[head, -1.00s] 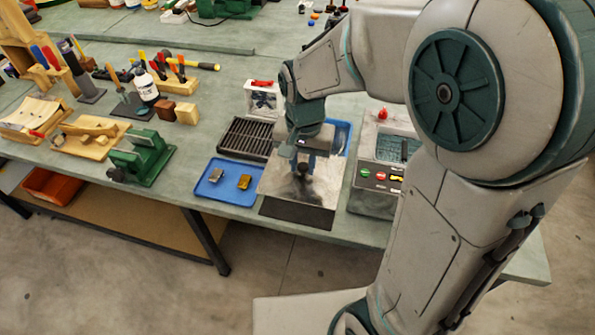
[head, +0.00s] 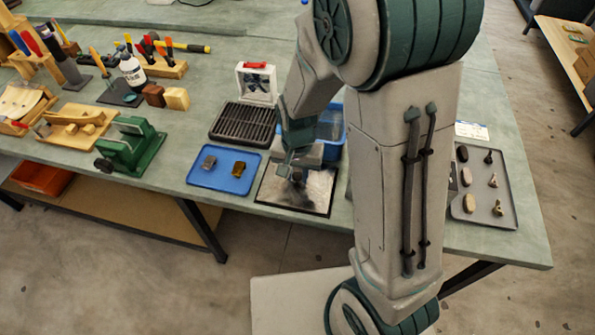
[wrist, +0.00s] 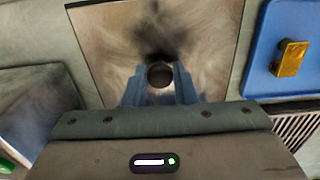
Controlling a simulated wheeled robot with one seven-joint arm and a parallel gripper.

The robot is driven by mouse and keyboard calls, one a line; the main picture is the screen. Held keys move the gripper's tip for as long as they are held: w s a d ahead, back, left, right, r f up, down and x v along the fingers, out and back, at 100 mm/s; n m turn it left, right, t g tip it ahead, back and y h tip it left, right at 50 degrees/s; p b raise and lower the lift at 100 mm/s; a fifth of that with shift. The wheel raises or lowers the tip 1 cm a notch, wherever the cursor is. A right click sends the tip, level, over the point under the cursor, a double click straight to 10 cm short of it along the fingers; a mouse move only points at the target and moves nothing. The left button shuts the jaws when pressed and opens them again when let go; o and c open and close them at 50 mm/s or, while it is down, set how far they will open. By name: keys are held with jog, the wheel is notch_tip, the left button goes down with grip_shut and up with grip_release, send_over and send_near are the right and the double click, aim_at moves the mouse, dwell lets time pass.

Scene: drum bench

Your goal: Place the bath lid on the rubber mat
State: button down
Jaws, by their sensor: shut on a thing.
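The bath lid (head: 312,196) is a square, smudged metal plate with a dark knob; it also shows in the wrist view (wrist: 105,40). My gripper (head: 297,175) is above the lid, its blue fingers (wrist: 160,88) closed on either side of the knob in the wrist view. The lid lies flat and low over the front of the bench. The rubber mat (head: 291,209) is almost fully covered, showing only as a thin dark edge along the lid's front. I cannot tell whether lid and mat touch.
A blue tray (head: 194,180) with two small metal blocks lies close left of the lid. A black rack (head: 243,122) and a blue bin (head: 331,121) are behind. The metal bath (wrist: 35,112) stands beside the lid, mostly hidden by my arm in the head view. The bench's front edge is near.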

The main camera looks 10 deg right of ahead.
aim_at(298, 176)
jog(key=shift+f, duration=0.15)
jog(key=c, duration=1.2)
grip_release()
notch_tip(298, 176, up, 12)
jog(key=s+d+r+n+t, duration=0.1)
jog(key=s+d+r, duration=0.1)
jog(key=s+d, duration=0.1)
jog(key=s+d+r+n+t, duration=0.1)
jog(key=s+d+r, duration=0.1)
jog(key=s+d, duration=0.1)
jog(key=s+d+r+n+t, duration=0.1)
jog(key=s+d+r+n, duration=0.1)
jog(key=s, duration=0.3)
jog(key=shift+d+r, duration=0.35)
jog(key=shift+d, duration=0.3)
